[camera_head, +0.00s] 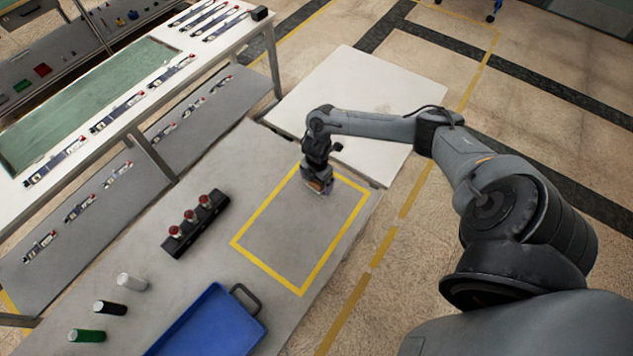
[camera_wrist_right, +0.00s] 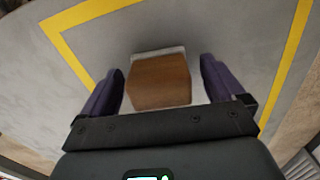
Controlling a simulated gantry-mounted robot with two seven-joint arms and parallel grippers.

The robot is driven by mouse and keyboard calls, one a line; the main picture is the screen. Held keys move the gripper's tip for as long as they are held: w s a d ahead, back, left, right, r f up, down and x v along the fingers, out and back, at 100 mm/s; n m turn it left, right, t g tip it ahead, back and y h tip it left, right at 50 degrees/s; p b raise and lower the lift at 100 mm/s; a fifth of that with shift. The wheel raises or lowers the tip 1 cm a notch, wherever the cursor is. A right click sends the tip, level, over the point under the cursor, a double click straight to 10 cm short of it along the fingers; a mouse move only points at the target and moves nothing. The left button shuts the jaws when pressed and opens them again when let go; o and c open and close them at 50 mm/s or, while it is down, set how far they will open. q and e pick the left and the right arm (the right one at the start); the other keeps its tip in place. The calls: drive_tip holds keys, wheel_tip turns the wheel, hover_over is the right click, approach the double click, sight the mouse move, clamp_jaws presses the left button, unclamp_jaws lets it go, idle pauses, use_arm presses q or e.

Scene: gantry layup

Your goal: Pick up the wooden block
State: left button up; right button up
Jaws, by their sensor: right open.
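The wooden block (camera_wrist_right: 158,82) is brown and shows in the right wrist view between the two purple fingers of my right gripper (camera_wrist_right: 162,88). The fingers stand apart, with a gap on each side of the block. In the head view my right gripper (camera_head: 319,185) is low over the upper part of the yellow-outlined area on the grey table. There the block is mostly hidden by the gripper, and I cannot make it out clearly. My left gripper is not in view.
A black holder with red-topped items (camera_head: 195,224) stands left of the yellow outline (camera_head: 268,270). A blue tray (camera_head: 213,325) lies at the front, with several cylinders (camera_head: 110,308) to its left. The outlined area's lower part is clear. A white panel (camera_head: 360,100) is behind.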

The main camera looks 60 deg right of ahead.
drive_tip(key=shift+c, duration=0.2)
drive_tip(key=c, duration=1.1)
drive_tip(key=shift+r, duration=0.2)
wheel_tip(320, 180, up, 4)
drive_tip(key=shift+f+p, duration=0.1)
drive_tip(key=shift+p, duration=0.25)
drive_tip(key=s+d+r, duration=0.4)
drive_tip(key=s+d, duration=0.1)
drive_tip(key=s+d+r, duration=0.3)
drive_tip(key=shift+s, duration=0.2)
drive_tip(key=o, duration=0.4)
drive_tip(key=shift+c, duration=1.4)
